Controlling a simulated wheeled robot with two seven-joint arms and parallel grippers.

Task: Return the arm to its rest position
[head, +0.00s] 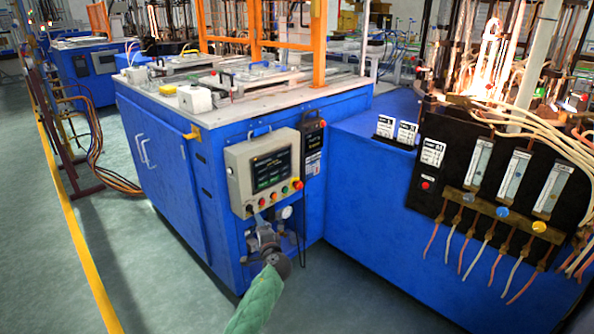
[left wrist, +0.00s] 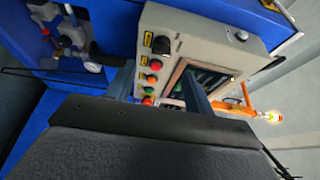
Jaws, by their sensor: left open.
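My left gripper (head: 264,222) is in front of the blue cabinet, just below the grey control box (head: 240,160). My left arm, in a green sleeve, comes up from the bottom of the head view. In the left wrist view the two fingers of the left gripper (left wrist: 160,90) stand apart, with nothing seen between them. The control box (left wrist: 215,28) with its dark screen and a row of coloured buttons lies just beyond the fingers. My right gripper is not in view.
A blue cabinet (head: 180,190) with a pale top stands close in front. A black panel with flow meters (head: 480,165) and several hoses is at the right. A black handheld unit (head: 312,145) hangs beside the control box. Green floor (head: 150,290) is clear at the left.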

